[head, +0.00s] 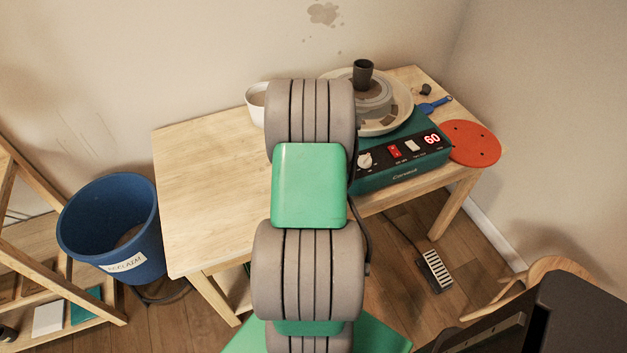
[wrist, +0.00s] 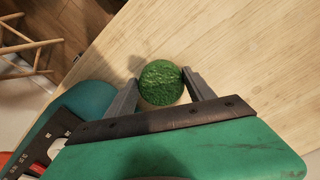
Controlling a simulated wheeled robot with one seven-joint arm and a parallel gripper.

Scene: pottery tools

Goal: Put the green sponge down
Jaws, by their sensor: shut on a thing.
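The green sponge (wrist: 161,83) is round with a rough, mottled top. In the wrist view it sits between the two grey fingers of my gripper (wrist: 158,88), which are shut on it. The wooden table top (wrist: 230,50) is behind the sponge in that view; I cannot tell whether the sponge touches it. In the head view my own arm hides the gripper and the sponge. The table (head: 205,190) is bare on its left part there.
A teal pottery wheel (head: 400,160) with a dark cup (head: 362,73) stands on the table's right side. A white bowl (head: 256,103) is at the back edge. An orange disc (head: 473,143) lies far right. A blue bucket (head: 110,230) stands left of the table.

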